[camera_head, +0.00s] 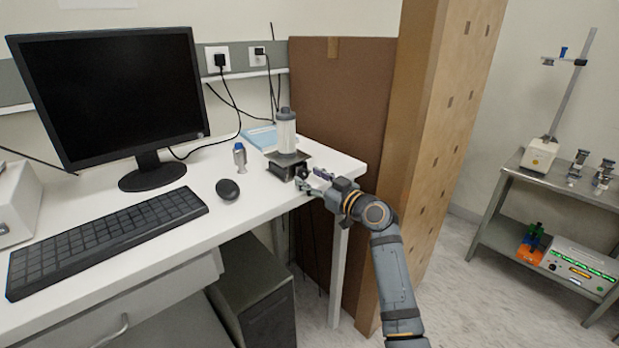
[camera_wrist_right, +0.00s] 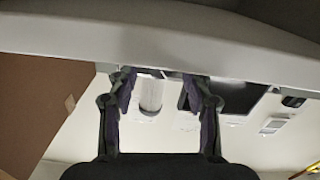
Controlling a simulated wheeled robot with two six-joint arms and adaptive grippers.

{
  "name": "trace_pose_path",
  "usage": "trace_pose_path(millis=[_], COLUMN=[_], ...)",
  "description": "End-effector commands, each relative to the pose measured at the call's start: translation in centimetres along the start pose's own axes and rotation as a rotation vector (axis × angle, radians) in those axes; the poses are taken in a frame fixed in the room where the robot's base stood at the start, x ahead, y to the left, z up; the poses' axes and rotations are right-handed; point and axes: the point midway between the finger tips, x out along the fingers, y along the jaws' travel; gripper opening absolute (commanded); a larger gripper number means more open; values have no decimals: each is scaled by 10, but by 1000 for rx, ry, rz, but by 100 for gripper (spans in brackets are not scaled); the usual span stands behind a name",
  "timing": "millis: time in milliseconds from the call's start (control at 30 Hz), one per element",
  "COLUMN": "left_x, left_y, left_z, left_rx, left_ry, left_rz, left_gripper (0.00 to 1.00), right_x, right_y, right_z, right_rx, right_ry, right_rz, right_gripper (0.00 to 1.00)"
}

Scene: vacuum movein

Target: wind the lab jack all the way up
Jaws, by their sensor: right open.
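The lab jack (camera_head: 281,170) is a dark, low platform near the right end of the white desk. A clear cylindrical vessel with a grey cap (camera_head: 286,132) stands upright on its top plate. My right gripper (camera_head: 307,181) is at the jack's right front side, by the desk edge, with its fingers pointing toward the jack. In the right wrist view the two fingers (camera_wrist_right: 160,84) are apart. The jack's knob cannot be made out clearly beside the fingers, and whether they touch it cannot be told. My left gripper is out of view.
A small bottle (camera_head: 239,157), a mouse (camera_head: 228,189), a keyboard (camera_head: 103,238) and a monitor (camera_head: 112,98) stand left of the jack. A light blue book (camera_head: 260,138) lies behind it. A brown panel (camera_head: 340,110) and a wooden column (camera_head: 440,130) rise to the right.

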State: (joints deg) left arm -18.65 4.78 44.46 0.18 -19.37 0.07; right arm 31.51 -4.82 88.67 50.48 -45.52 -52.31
Motion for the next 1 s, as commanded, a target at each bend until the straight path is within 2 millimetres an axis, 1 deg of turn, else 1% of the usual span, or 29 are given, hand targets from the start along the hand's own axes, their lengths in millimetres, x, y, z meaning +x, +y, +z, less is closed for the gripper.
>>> trace_pose_path(millis=[100,367,467,733,767,867,1000], left_x=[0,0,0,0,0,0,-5], left_y=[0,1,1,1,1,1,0], left_z=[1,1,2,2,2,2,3], left_rx=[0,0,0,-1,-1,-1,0], left_ry=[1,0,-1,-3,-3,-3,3], left_rz=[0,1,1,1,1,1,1], left_gripper=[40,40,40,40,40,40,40], right_x=[9,10,10,10,10,10,10], right_y=[0,0,0,0,0,0,0], right_z=[0,0,0,1,1,0,-1], right_rx=[-1,0,0,0,0,13,161], right_ry=[-1,-1,-1,-1,-1,-1,-1], right_rz=[0,0,0,0,0,0,0], right_gripper=[50,50,38,1,0,0,0])
